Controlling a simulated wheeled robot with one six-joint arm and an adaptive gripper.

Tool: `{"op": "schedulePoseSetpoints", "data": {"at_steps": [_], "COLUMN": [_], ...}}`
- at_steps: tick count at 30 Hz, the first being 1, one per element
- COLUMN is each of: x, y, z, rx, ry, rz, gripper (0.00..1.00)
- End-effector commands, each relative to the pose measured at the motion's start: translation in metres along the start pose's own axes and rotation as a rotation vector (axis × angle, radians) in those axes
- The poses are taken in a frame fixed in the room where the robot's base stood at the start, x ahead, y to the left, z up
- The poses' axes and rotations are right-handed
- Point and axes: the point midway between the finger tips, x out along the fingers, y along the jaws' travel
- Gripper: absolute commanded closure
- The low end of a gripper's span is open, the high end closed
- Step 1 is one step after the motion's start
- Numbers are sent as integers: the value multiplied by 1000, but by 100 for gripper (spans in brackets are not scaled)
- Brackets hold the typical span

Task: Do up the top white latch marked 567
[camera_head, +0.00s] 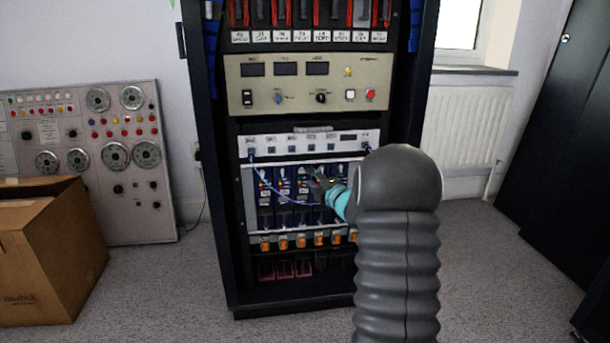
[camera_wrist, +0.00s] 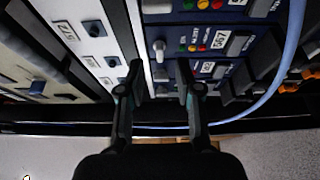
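In the wrist view a small white latch (camera_wrist: 159,49) sits at the top edge of a blue module (camera_wrist: 174,47), beside coloured lights. A label on that module (camera_wrist: 220,39) appears to read 567. My gripper (camera_wrist: 160,72) is open, its two dark fingers apart with nothing clearly held between them. The latch lies just beyond the fingertips, roughly in the gap. Whether the fingers touch it I cannot tell. In the head view my gripper (camera_head: 318,184) is at the upper part of the module row, partly covering it; the latch is too small to make out there.
A blue cable (camera_wrist: 287,70) loops close to the right of my gripper in the wrist view. The dark rack (camera_head: 217,215) has a white panel (camera_head: 310,145) above the modules and orange switches (camera_head: 300,242) below. A cardboard box (camera_head: 50,262) stands at left.

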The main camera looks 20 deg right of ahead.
Motion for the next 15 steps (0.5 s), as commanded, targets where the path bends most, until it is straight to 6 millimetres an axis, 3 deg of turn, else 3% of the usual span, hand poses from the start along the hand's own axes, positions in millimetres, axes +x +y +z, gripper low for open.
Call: {"op": "schedulePoseSetpoints", "data": {"at_steps": [6,15], "x": [30,40], "y": [0,0], "z": [0,0], "rx": [-1,0], "ry": [1,-1], "rz": [1,0], "gripper": [66,66]}}
